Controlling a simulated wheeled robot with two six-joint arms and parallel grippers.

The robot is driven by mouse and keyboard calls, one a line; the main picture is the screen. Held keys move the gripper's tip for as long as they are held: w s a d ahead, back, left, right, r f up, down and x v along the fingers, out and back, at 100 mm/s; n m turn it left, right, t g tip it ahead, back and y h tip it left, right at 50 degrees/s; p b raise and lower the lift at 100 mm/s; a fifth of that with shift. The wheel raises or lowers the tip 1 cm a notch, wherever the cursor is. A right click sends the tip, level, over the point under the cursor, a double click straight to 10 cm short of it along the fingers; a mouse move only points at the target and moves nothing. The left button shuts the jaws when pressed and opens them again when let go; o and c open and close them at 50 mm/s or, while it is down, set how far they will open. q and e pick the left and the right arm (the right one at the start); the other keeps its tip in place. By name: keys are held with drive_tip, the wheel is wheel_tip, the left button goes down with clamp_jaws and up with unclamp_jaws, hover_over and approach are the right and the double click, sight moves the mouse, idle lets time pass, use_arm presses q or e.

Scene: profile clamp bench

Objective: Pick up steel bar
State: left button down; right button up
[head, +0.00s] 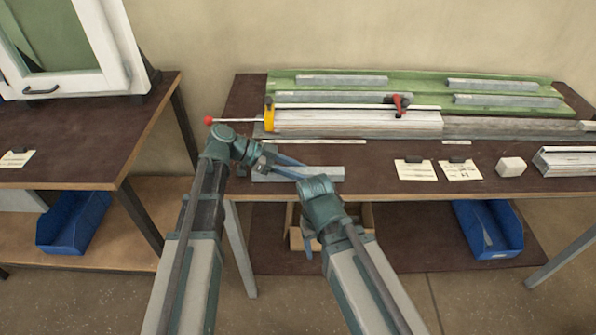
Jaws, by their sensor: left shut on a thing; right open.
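A grey steel bar (325,174) lies along the front edge of the bench, mostly visible, with its left part behind my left gripper. My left gripper (266,165) is at the left end of this bar and shut on it. Whether the bar is lifted off the bench top cannot be told. My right gripper (308,243) is open and lower down, in front of the bench edge, partly hidden by its own wrist. More grey bars (342,79) lie in the green tray (430,82) at the back.
A clamp fixture with a pale profile (350,121), a yellow stop (269,115) and a red-handled clamp (399,104) stands behind the bar. Labels (415,171), a white block (511,166) and another profile (570,161) sit at right. Blue bins (490,232) are below.

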wheel_tip(320, 180, up, 12)
drive_tip(key=p, duration=1.2)
drive_tip(key=shift+r, duration=0.25)
